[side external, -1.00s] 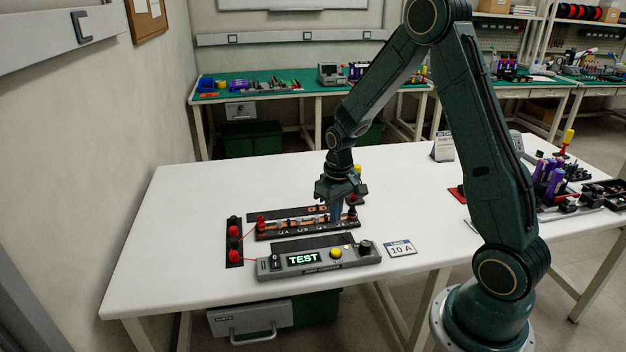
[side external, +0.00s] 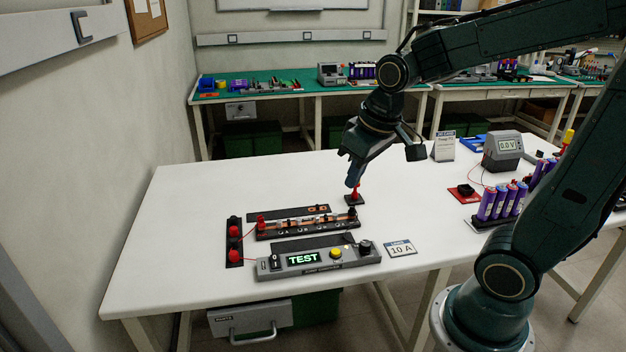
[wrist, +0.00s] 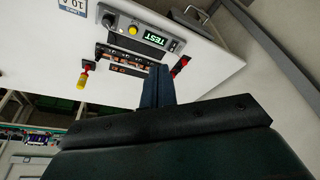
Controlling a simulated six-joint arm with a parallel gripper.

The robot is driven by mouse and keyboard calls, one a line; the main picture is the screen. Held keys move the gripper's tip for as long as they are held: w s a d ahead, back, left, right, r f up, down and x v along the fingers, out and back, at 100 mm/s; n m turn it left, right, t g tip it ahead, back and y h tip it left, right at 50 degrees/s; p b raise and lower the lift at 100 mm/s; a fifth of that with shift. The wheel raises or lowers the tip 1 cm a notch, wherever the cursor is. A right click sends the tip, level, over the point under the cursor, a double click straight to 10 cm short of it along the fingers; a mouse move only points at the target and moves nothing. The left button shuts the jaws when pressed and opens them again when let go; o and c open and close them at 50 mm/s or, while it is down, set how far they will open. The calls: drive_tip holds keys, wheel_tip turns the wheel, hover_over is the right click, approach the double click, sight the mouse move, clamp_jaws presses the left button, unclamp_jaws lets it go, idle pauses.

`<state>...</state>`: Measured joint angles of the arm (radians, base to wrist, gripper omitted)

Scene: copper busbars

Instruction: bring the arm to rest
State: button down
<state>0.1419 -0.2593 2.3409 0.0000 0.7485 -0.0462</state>
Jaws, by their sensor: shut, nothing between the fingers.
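My gripper (side external: 354,176) is shut and empty. It hangs tilted above the white table, behind and right of the busbar fixture (side external: 308,229), with its fingertips close to a small red post on a black base (side external: 354,199) in the picture; I cannot tell how far apart they are in depth. In the wrist view my shut fingers (wrist: 157,85) point toward the fixture, which also shows there (wrist: 125,61). The grey test box (side external: 318,259) has a lit TEST display and a yellow button. It also shows in the wrist view (wrist: 145,34).
A black strip with red knobs (side external: 234,242) stands left of the fixture. A 10 A card (side external: 400,249) lies right of the test box. Purple cells (side external: 500,202) and a meter reading 0.0 V (side external: 503,150) stand at right.

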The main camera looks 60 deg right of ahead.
drive_tip(key=s+a+r+n+t, duration=0.1)
drive_tip(key=s+a+r, duration=0.3)
drive_tip(key=s, duration=0.6)
drive_tip(key=shift+t+y, duration=0.3)
drive_tip(key=shift+t, duration=0.2)
